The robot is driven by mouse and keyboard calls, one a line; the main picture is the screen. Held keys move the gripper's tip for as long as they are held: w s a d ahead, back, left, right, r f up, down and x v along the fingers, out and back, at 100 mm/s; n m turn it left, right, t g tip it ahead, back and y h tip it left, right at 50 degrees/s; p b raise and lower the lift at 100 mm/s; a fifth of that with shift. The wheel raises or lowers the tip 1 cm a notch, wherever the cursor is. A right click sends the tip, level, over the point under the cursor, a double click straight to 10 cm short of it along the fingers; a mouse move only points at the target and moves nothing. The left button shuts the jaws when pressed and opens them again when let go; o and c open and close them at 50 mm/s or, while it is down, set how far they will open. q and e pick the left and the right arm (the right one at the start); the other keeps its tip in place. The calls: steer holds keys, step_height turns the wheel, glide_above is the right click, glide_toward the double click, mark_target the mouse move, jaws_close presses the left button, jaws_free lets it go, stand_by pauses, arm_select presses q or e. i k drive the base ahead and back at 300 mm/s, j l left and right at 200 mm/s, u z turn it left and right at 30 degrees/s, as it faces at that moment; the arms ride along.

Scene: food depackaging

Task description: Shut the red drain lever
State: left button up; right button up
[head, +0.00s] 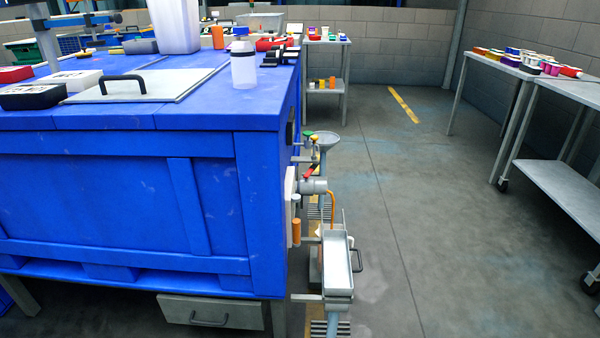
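The red drain lever (311,170) is a small red handle on the grey pipework at the right end of the blue bin (135,190). It sits above a grey valve body (313,186) and looks tilted. It is too small to tell whether it is open or shut. A yellow lever (316,155) and a green lever (312,137) sit above it, beside a grey funnel (327,140). Neither of my grippers shows in the head view.
A metal tray (338,265) with a side handle juts out below the pipework. A bottle (243,65) stands on the bin top near its right edge. Tables (545,75) with coloured tubs stand at right. The floor (420,220) between is clear.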

mark_target(313, 166)
steer(key=u, duration=2.2)
steer(key=k+l, duration=0.1)
steer(key=l, duration=0.3)
steer(key=l+u, duration=0.15)
steer(key=l, duration=0.3)
steer(key=k+l, duration=0.15)
steer(key=l, duration=0.25)
steer(key=k+l+u, duration=0.1)
steer(key=l, duration=0.3)
steer(key=k+l+u, duration=0.1)
steer(key=l, duration=0.3)
steer(key=k+l, duration=0.15)
steer(key=l, duration=0.25)
steer(key=k+l+u, duration=0.1)
steer(key=l, duration=0.3)
steer(key=k+l+u, duration=0.1)
steer(key=l, duration=0.25)
steer(key=k+l, duration=0.05)
